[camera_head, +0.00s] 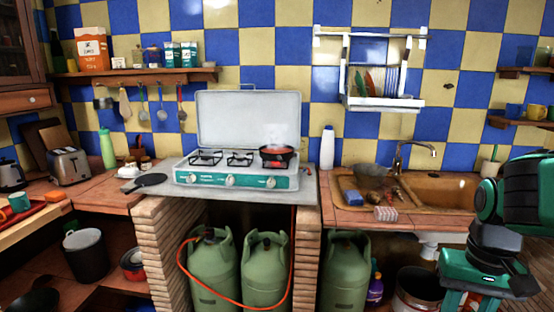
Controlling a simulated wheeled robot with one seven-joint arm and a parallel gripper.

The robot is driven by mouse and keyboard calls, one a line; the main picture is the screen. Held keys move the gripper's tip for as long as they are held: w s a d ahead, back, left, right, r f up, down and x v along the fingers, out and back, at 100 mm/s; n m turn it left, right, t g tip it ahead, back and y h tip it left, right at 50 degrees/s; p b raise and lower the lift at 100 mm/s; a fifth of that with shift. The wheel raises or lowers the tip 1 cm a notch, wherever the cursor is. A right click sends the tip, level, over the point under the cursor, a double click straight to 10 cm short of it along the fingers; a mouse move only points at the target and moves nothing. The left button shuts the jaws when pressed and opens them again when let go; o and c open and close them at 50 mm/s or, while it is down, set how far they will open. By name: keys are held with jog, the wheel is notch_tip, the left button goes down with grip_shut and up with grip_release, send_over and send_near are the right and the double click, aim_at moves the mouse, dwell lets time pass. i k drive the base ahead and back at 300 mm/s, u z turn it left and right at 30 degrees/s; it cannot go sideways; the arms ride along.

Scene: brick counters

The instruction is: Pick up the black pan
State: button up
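A flat black pan-like thing (150,180) lies on the tiled counter just left of the stove, its handle pointing left and toward me. A second dark pan (277,157), with red at its rim or inside, sits on the right burner of the stove. A dark round shape (38,300) on the low shelf at bottom left may be another pan. My green and black arm is at the right edge, over and in front of the sink side, far from these pans. I cannot make out my gripper's fingers.
The teal camping stove (235,180) stands open on the middle counter. Green gas bottles (213,265) stand below. The sink (435,190) and drainer are at right. A toaster (69,166) and green bottle (106,148) stand at left. Counter around the black pan is mostly clear.

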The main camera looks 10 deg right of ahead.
aim_at(280, 156)
jog(key=i, duration=0.95)
